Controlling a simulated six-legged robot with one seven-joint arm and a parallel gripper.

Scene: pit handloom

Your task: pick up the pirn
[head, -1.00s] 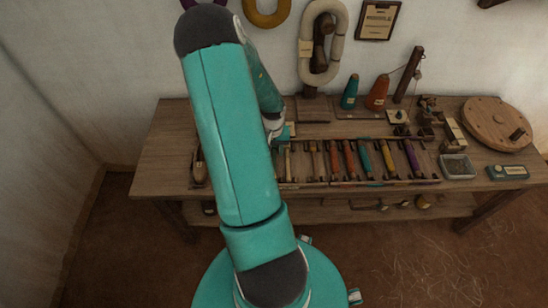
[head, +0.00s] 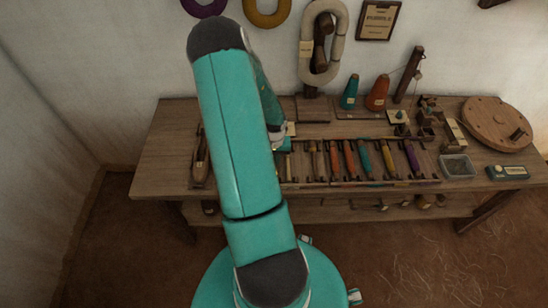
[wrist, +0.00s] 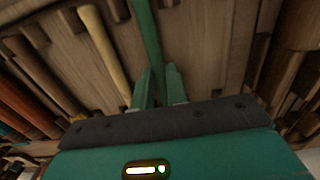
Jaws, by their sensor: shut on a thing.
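In the wrist view my gripper (wrist: 159,76) is shut on a slim green pirn (wrist: 148,35). The pirn runs from between the fingers to the top edge of the picture. A cream pirn (wrist: 104,52) lies apart from it, to the left. In the head view my arm hides most of the gripper and the held pirn, at the left end of the pirn rack (head: 360,184). I cannot tell whether the held pirn is clear of the rack. Orange (head: 349,157), teal (head: 364,158) and purple (head: 412,158) pirns lie in the rack.
The rack stands on a wooden bench (head: 160,160). A shuttle-like wooden piece (head: 200,160) lies left of my arm. Teal (head: 349,92) and orange (head: 377,93) cones stand behind the rack. A grey tray (head: 457,167) and round wooden disc (head: 497,124) are at right.

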